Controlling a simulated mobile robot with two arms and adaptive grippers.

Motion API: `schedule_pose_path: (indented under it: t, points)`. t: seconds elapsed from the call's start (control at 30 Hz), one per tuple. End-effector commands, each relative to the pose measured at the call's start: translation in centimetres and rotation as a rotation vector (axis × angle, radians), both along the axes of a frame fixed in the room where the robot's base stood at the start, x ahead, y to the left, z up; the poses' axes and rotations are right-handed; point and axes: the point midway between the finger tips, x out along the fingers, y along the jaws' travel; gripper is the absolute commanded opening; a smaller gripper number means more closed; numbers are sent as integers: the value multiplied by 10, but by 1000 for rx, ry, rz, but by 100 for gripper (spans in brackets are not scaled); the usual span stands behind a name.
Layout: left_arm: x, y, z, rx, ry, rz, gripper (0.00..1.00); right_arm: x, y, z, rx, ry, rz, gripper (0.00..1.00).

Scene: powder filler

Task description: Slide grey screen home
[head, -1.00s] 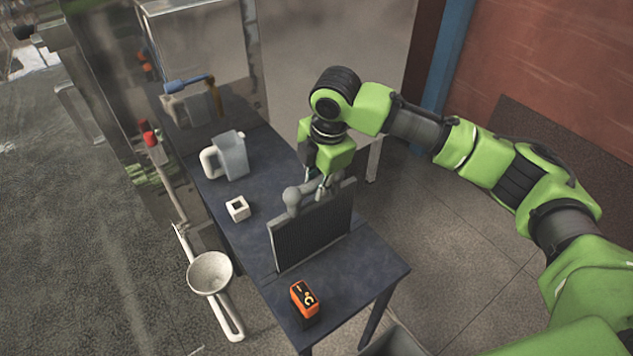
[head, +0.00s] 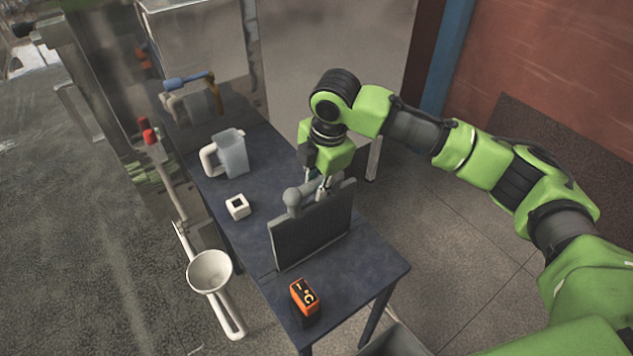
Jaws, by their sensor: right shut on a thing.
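The grey screen (head: 312,230) is a dark mesh panel with a lighter grey frame and a rounded knob (head: 292,197) at its upper left. It stands upright on the dark blue table. My right gripper (head: 322,190) is at the screen's top edge, shut on it, with the fingers pointing down. The gripper partly hides the top edge and what lies behind it. My left gripper does not show in the head view.
On the blue table (head: 350,290) stand an orange and black block (head: 304,297), a small white cube (head: 237,206) and a translucent jug (head: 232,153). A blue-handled tool (head: 188,81) is at the far end.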

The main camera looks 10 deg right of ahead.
Motion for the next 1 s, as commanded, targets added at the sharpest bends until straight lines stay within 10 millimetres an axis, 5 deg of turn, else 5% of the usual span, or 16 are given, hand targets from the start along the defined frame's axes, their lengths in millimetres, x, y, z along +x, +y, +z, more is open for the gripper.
schedule_pose_path:
  t: [1.0]
  points:
    - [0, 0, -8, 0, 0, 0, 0, 0, 0, -25, 2, -1, 0, 0]
